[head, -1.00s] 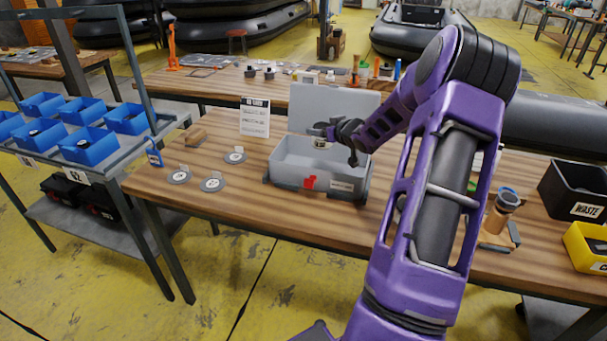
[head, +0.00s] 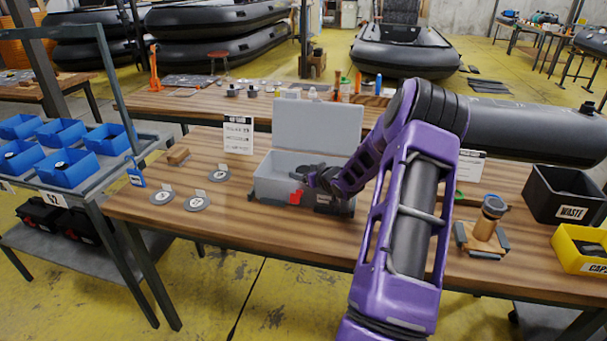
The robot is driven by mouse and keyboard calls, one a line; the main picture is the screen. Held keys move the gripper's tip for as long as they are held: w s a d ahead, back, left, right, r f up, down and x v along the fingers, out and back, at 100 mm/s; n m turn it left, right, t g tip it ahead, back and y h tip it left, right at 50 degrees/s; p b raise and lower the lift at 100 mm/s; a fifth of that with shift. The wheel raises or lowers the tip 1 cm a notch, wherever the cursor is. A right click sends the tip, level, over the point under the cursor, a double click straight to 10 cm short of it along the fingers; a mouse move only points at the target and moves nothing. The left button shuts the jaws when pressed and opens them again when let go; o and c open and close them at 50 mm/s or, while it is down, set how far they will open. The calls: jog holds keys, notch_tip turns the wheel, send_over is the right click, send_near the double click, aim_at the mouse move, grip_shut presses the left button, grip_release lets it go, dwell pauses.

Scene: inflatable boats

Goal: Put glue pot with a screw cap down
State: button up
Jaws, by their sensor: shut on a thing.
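My gripper (head: 303,175) is at the open grey box (head: 268,190), low over its inside near the front right part. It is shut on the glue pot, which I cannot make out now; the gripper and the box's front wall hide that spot. I cannot tell whether the pot touches the box floor. The box stands on the wooden table with its lid (head: 318,125) raised at the back and a red latch on its front.
Round grey discs with small cards (head: 197,203) lie left of the box. A printed sign (head: 238,134) stands behind them. Bare tabletop lies in front of the box.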

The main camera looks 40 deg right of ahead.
jog(key=shift+r, duration=0.1)
jog(key=shift+f+b, duration=0.4)
jog(key=shift+f, duration=0.2)
jog(key=o, duration=1.2)
jog(key=shift+s+f, duration=0.1)
jog(key=shift+a+f, duration=0.1)
jog(key=shift+r, duration=0.25)
jog(key=v, duration=0.4)
jog(key=p+v, duration=0.1)
jog(key=v, duration=0.3)
jog(key=r+p+v, duration=0.1)
jog(key=v, duration=0.3)
